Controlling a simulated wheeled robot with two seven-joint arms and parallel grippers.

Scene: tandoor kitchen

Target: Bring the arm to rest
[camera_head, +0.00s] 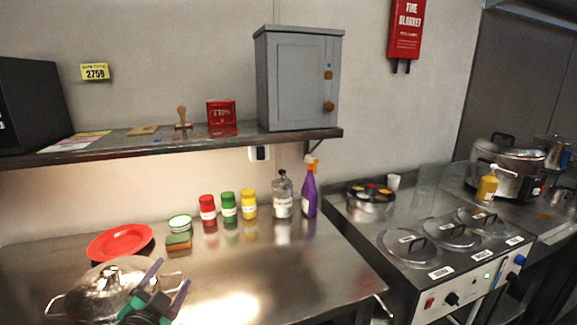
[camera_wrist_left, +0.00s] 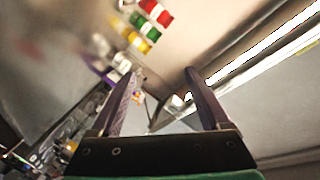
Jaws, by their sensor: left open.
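My left gripper (camera_head: 168,281) is at the bottom left of the head view, with a green body and two purple fingers. It is open, with nothing between the fingers. It shows in front of a lidded steel pot (camera_head: 90,287) and over the steel counter; the gap to them is hard to judge. In the left wrist view the two fingers of the gripper (camera_wrist_left: 162,76) stand apart and empty. My right gripper is not in view.
On the counter (camera_head: 255,270) are a red plate (camera_head: 120,242), a sponge (camera_head: 178,241), several coloured jars (camera_head: 228,207) and a purple spray bottle (camera_head: 309,195). A shelf (camera_head: 240,137) with a grey cabinet (camera_head: 298,80) hangs above. The counter's right front is clear.

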